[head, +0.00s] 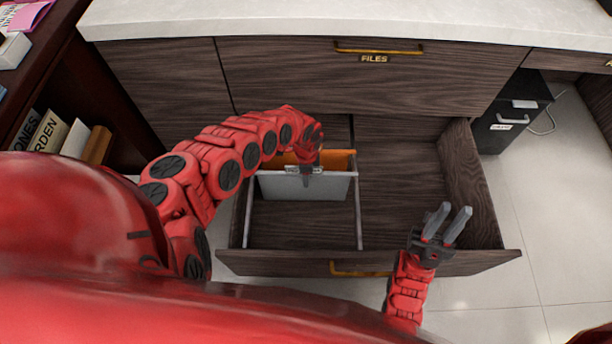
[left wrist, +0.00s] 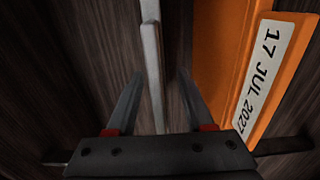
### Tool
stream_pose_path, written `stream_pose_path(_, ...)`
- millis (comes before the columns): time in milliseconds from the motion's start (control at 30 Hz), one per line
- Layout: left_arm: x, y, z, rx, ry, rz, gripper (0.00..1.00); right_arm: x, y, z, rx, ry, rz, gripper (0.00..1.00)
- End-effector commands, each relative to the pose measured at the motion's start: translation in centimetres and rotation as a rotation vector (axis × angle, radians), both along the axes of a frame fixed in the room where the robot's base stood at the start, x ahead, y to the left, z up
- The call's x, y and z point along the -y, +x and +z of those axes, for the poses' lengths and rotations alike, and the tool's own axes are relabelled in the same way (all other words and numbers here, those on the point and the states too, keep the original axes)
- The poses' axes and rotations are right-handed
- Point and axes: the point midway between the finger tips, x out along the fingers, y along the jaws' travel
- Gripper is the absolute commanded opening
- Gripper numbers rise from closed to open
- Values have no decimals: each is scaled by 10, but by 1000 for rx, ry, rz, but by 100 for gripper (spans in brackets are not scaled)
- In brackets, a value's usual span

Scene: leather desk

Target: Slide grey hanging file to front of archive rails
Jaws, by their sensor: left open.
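The grey hanging file (head: 325,188) hangs across two pale rails (head: 359,215) in the open drawer, its broad face toward me. An orange file (head: 343,158) hangs just behind it. My left gripper (head: 306,176) is over the grey file's top edge, near its middle. In the left wrist view my left gripper (left wrist: 160,78) is open, with the grey file's thin edge (left wrist: 151,50) between its fingers and a gap on each side. The orange file (left wrist: 220,50) with a "17 JUL 2027" label is right of the fingers. My right gripper (head: 452,217) is open and empty above the drawer's front right.
The rails in front of the grey file are bare up to the drawer front (head: 290,262). The drawer's right half (head: 400,195) is empty. A closed drawer marked FILES (head: 290,80) is behind, under a pale desktop. A black cabinet (head: 510,110) stands at right.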

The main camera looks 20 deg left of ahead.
Motion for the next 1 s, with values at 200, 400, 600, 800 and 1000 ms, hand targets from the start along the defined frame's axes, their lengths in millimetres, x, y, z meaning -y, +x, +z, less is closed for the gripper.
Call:
stream_pose_path(200, 0, 0, 0, 0, 0, 0, 52, 0, 0, 0, 0, 0, 0, 26)
stream_pose_path(400, 0, 0, 0, 0, 1, 0, 26, 0, 0, 0, 0, 0, 0, 26)
stream_pose_path(600, 0, 0, 0, 0, 1, 0, 0, 0, 0, 0, 0, 0, 0, 26)
stream_pose_path(800, 0, 0, 0, 0, 1, 0, 0, 0, 0, 0, 0, 0, 0, 26)
stream_pose_path(1000, 0, 0, 0, -1, 1, 1, 0, 0, 0, 0, 0, 0, 0, 26)
